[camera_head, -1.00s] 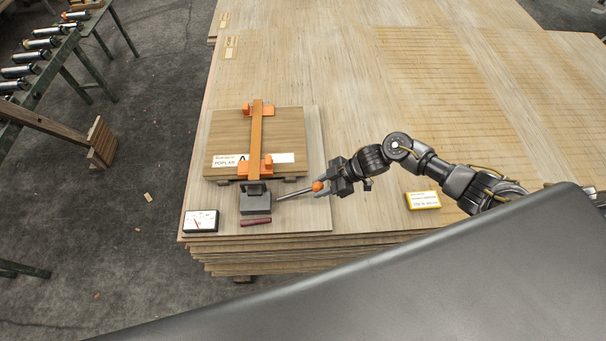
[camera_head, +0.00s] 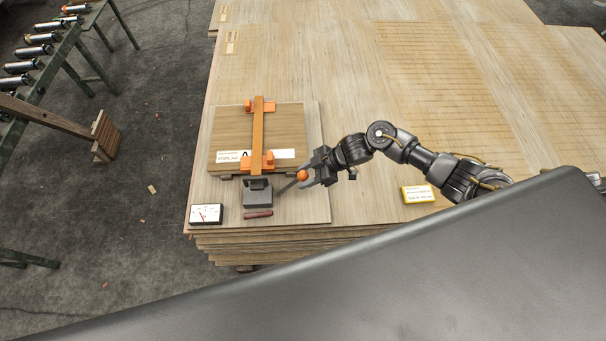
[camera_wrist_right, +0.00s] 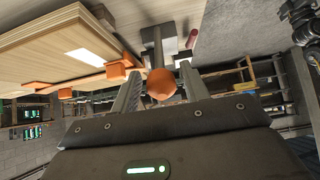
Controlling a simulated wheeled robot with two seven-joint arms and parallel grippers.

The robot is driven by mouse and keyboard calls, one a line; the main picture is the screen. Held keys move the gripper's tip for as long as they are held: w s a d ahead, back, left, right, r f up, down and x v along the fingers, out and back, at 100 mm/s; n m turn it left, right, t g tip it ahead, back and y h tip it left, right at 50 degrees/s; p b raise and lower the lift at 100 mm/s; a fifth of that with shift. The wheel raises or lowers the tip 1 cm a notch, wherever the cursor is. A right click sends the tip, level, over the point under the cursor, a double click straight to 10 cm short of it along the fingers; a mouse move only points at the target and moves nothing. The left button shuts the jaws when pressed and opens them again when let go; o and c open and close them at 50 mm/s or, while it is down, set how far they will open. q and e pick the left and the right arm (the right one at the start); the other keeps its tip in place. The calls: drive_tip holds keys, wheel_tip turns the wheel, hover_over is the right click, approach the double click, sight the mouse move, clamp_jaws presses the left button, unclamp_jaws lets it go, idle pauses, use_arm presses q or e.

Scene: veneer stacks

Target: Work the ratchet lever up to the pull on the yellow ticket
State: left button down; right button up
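The ratchet lever rises to the right from a grey ratchet block (camera_head: 258,193) and ends in an orange ball knob (camera_head: 303,175). My right gripper (camera_head: 307,177) has its fingers on either side of the knob and appears shut on it. In the right wrist view the knob (camera_wrist_right: 161,85) sits between the two fingers, with the grey lever shaft (camera_wrist_right: 157,45) beyond it. The yellow ticket (camera_head: 418,194) lies on the veneer to the right; its print is too small to read. A white gauge (camera_head: 206,214) with a red needle stands left of the block. My left gripper is not in view.
An orange clamp strap (camera_head: 257,130) crosses a wooden panel stack (camera_head: 225,130) behind the block. A dark red handle-like piece (camera_head: 257,214) lies in front of the block. The large veneer stack (camera_head: 350,90) is bare behind my right arm. A roller stand (camera_head: 45,65) is at far left.

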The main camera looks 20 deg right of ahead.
drive_tip(key=shift+o, duration=0.7)
drive_tip(key=p+v, duration=0.5)
drive_tip(key=v, duration=0.2)
